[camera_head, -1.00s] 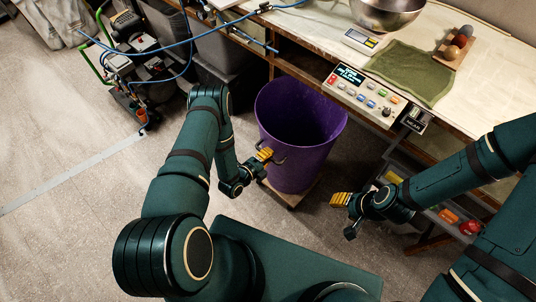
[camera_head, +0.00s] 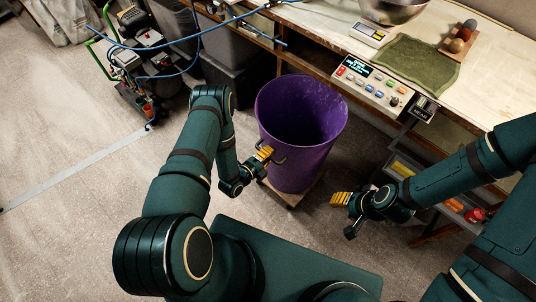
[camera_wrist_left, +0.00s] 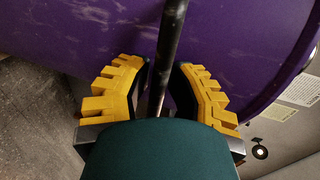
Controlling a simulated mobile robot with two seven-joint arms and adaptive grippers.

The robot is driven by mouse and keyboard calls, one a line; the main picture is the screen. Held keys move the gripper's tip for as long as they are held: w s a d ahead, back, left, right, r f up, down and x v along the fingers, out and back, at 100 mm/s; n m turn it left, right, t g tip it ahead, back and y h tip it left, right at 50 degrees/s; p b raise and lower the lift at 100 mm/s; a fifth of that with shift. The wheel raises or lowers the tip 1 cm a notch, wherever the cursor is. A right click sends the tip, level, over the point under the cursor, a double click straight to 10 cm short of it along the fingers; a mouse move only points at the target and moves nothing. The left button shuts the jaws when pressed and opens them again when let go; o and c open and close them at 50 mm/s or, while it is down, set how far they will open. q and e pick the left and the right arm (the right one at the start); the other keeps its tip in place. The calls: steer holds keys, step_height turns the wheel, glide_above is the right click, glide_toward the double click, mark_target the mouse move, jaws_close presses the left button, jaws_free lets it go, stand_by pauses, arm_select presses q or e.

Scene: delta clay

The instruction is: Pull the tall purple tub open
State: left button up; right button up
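The tall purple tub (camera_head: 293,150) stands upright in front of me, open at the top and empty as far as I see inside. It rests on a low wooden base (camera_head: 291,196). A dark handle (camera_head: 281,160) sticks out of its near side. My left gripper (camera_head: 264,154) is at this handle.
A workbench (camera_head: 490,70) runs along the back right, with a control box (camera_head: 371,86), a green cloth (camera_head: 417,62) and a metal bowl (camera_head: 394,8). Grey bins (camera_head: 235,55) stand behind the tub. A wheeled machine (camera_head: 140,50) stands far left. The left floor is clear.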

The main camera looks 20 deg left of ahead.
arm_select(q)
steer(key=shift+o, duration=1)
steer(key=v, duration=1.2)
